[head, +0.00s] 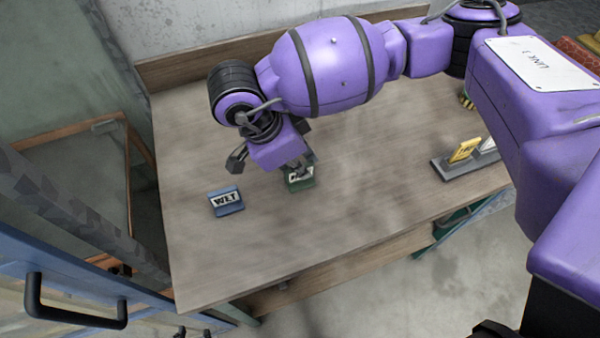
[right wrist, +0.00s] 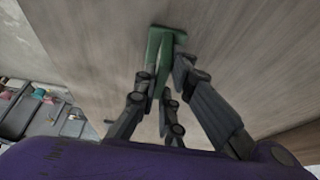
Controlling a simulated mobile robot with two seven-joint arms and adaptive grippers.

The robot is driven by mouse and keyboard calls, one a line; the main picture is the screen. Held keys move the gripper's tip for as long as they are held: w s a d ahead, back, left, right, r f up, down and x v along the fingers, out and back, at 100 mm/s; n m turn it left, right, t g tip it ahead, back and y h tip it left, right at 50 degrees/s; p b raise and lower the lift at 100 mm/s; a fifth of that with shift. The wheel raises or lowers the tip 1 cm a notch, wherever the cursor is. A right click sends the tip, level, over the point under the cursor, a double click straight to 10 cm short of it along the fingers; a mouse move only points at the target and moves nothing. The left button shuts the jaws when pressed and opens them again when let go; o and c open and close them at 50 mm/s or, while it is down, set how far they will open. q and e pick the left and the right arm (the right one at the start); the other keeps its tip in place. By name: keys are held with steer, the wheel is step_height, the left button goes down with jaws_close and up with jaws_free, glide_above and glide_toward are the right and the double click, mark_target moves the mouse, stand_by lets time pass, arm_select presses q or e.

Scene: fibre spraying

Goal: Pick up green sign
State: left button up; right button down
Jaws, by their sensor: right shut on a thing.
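The green sign (head: 302,183) is at the middle of the wooden table in the head view, with part of its white label covered by my fingers. It also shows in the right wrist view (right wrist: 160,44), between the fingertips. My right gripper (head: 304,166) comes down on it from above and is shut on it; in the right wrist view the fingers (right wrist: 163,78) close around its upper part. I cannot tell whether the sign touches the table. My left gripper is not in view.
A grey holder (head: 470,163) with a yellow sign (head: 465,150) sits at the right. A blue frame with a dark handle (head: 75,312) is at lower left. The table's front is clear.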

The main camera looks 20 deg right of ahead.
steer(key=shift+r, duration=0.15)
